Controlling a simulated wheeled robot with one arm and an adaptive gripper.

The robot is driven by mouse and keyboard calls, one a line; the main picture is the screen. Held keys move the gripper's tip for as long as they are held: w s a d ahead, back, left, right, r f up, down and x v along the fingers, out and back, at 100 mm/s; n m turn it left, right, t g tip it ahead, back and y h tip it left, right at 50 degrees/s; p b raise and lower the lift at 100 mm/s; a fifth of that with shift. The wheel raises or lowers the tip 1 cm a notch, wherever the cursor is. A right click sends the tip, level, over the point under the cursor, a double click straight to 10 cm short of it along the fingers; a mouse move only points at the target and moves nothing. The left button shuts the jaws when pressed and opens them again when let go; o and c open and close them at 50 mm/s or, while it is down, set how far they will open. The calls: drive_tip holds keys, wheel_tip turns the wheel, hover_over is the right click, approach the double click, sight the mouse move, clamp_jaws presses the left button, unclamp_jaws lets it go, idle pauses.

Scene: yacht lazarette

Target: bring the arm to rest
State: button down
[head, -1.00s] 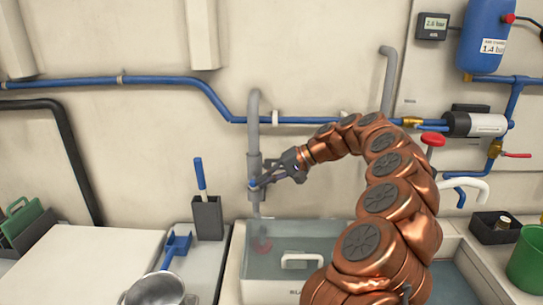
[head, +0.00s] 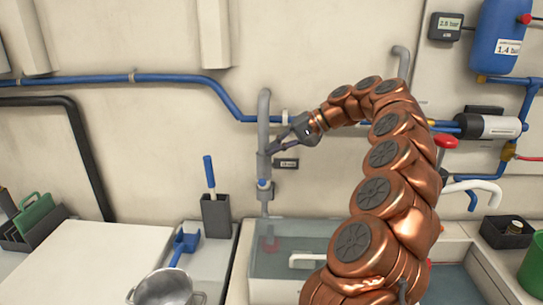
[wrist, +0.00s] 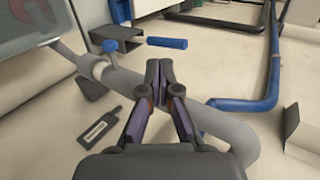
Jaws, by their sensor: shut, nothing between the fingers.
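My copper arm curves up from the lower right in the head view, and its end points left. My gripper (head: 272,150) is shut and empty, in front of or beside the upright grey pipe (head: 264,112); I cannot tell whether it touches. In the wrist view my gripper (wrist: 159,68) has its dark fingertips together, with the grey pipe (wrist: 125,82) passing behind them. A small blue-knobbed valve (head: 264,186) sits on the pipe below the gripper; its blue knob (wrist: 110,46) also shows in the wrist view.
A dark label tag (head: 286,163) is just right of the pipe. A blue pipe (head: 170,79) runs along the wall. Below are a sink (head: 245,262), a dark holder (head: 216,216) with a blue-handled tool, and a metal pot (head: 165,288). The wall above the gripper is clear.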

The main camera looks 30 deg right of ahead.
drive_tip(key=s+a+r+n+g+h+p, duration=0.1)
drive_tip(key=s+a+n+g, duration=0.2)
drive_tip(key=s+a, duration=0.6)
drive_tip(key=s+a+n+g+h+p, duration=0.15)
drive_tip(key=s+a, duration=0.35)
drive_tip(key=a, duration=0.8)
drive_tip(key=s+d+f+g+h+p, duration=0.1)
drive_tip(key=s+f, duration=0.3)
drive_tip(key=s, duration=0.4)
drive_tip(key=s+d+f+n+g+h+p, duration=0.1)
drive_tip(key=s+d+f+h, duration=0.1)
drive_tip(key=s+f, duration=0.3)
drive_tip(key=s+d+f+n+g+h+p, duration=0.1)
drive_tip(key=s+f+h, duration=0.3)
drive_tip(key=s, duration=0.8)
drive_tip(key=shift+s+d+f, duration=0.25)
drive_tip(key=shift+s+f, duration=0.05)
drive_tip(key=shift+f, duration=0.05)
drive_tip(key=shift+d, duration=0.1)
